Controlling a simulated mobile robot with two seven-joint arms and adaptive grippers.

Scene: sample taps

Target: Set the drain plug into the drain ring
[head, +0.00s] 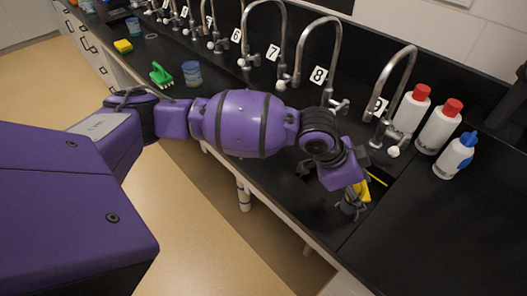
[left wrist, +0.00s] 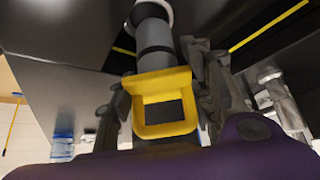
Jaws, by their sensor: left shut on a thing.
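My left gripper (head: 352,205) is low at the sink opening near the tap marked 9. In the left wrist view my left gripper (left wrist: 160,92) is shut on a yellow, square-framed handle (left wrist: 163,82). I take this for the drain plug's grip; a grey cylinder (left wrist: 155,42) with a dark band runs on beyond it. A pale ring (left wrist: 137,12) shows around the cylinder's far end at the top edge. I cannot tell whether it is the drain ring, or whether the plug is touching it. In the head view the yellow part (head: 363,191) is partly hidden by my gripper. My right gripper is not in view.
A row of taps, including a near tap (head: 398,85), stands along the back. Two red-capped bottles (head: 437,127) and a blue-topped bottle (head: 456,156) stand right of it. A green brush (head: 160,75), blue cup (head: 192,73) and yellow sponge (head: 123,46) are at left. The front-right counter is clear.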

